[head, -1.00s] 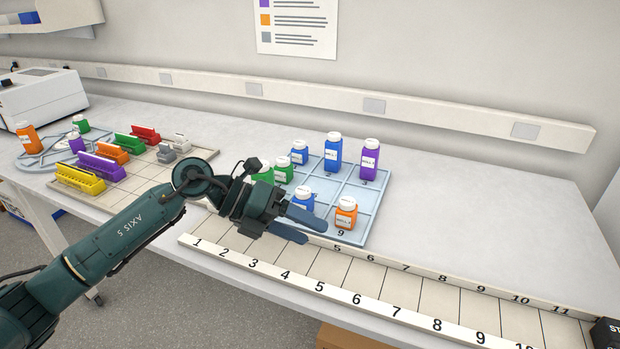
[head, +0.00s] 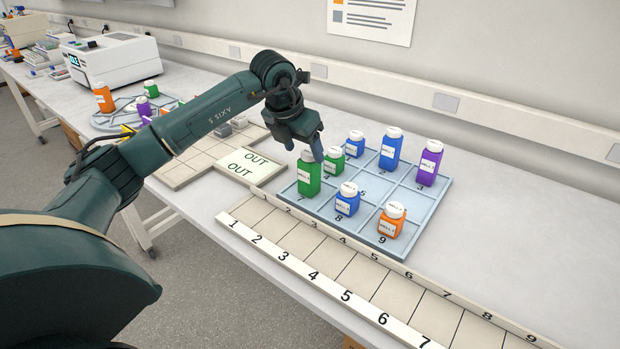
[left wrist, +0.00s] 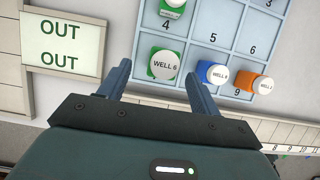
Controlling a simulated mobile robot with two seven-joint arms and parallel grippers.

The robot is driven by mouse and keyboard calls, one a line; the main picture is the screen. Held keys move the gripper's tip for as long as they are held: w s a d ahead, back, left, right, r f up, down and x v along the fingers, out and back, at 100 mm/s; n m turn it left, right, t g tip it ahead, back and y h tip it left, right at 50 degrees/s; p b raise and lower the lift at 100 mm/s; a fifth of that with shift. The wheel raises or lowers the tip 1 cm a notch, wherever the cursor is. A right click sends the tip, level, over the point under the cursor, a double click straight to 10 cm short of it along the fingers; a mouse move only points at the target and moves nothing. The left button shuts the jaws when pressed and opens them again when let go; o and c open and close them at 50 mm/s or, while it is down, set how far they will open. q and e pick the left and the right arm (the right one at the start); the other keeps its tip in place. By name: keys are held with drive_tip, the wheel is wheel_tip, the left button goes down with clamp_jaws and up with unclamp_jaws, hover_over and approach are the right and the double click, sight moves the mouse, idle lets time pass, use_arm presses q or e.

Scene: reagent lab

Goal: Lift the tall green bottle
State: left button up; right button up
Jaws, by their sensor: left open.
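The tall green bottle (head: 308,182) with a white cap stands upright on cell 7 of the light blue grid tray (head: 408,208). In the left wrist view its cap (left wrist: 163,65), marked WELL 6, shows between my two fingers with space on either side. My left gripper (head: 305,147) is open and points down just above the bottle. No contact with the bottle can be made out. My right gripper is not in view.
A short green bottle (head: 333,161) stands close behind the tall one, and a short blue bottle (head: 347,202) stands to its right. An orange (head: 391,222), a tall blue (head: 391,150) and a purple bottle (head: 429,165) share the tray. An OUT plate (head: 247,166) lies to the left.

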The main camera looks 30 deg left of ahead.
sight(309, 163)
use_arm(q)
drive_tip(key=shift+d+p+x, duration=0.2)
drive_tip(key=shift+p+x, duration=0.45)
drive_tip(key=shift+x, duration=2.15)
drive_tip(key=shift+s, duration=0.15)
drive_tip(key=shift+c, duration=0.4)
drive_tip(key=c, duration=1)
drive_tip(key=shift+r, duration=0.1)
